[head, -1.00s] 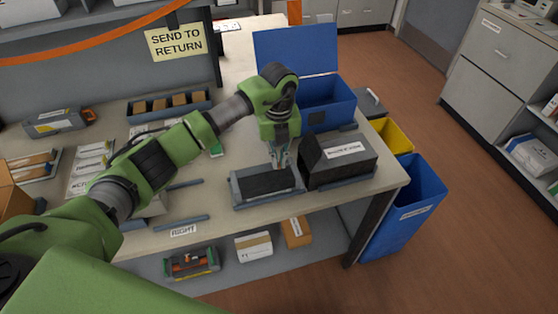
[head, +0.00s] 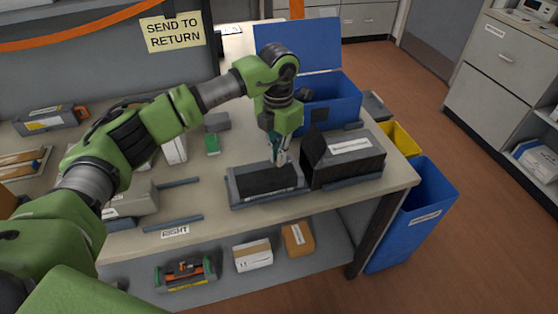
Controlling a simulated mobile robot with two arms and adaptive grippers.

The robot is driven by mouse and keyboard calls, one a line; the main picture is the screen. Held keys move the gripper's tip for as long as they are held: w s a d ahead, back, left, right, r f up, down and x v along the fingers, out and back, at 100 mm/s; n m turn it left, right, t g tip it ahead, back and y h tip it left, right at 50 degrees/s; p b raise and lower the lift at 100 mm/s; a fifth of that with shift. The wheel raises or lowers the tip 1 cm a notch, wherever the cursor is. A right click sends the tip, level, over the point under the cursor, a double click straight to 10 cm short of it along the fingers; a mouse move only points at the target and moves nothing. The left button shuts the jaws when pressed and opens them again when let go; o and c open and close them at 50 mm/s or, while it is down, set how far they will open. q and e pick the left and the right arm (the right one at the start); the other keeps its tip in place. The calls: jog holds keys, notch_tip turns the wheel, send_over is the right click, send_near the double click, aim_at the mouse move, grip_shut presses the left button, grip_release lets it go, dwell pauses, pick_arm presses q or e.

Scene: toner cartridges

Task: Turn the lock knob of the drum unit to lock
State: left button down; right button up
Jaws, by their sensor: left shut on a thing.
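The drum unit (head: 266,181) looks like a long black block in a grey tray (head: 240,204) on the bench. My left gripper (head: 281,160) points down at the back right end of this block, in the gap beside the black box to its right. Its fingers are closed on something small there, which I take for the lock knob. The fingers hide the knob, so I cannot see which way it is turned. My right gripper is not in view.
A black box (head: 318,160) with a white label stands close to the right of the tray. Behind it is an open blue bin (head: 340,97). Grey rails and a RIGHT label (head: 175,232) lie to the left. The bench front edge is close.

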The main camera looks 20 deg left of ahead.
pick_arm(q)
jog(key=m, duration=0.1)
jog(key=m+b, duration=0.1)
jog(key=shift+s+a+f+m, duration=0.1)
jog(key=shift+s+f+m, duration=0.05)
jog(key=shift+f+m, duration=0.25)
jog(key=shift+r+m+b, duration=0.1)
jog(key=shift+m+b, duration=0.85)
jog(key=shift+m, duration=0.65)
jog(key=c, duration=1.9)
grip_release()
jog(key=shift+r, duration=0.1)
jog(key=shift+w+r, duration=0.1)
jog(key=shift+w, duration=0.1)
notch_tip(320, 180, up, 12)
jog(key=shift+f, duration=0.1)
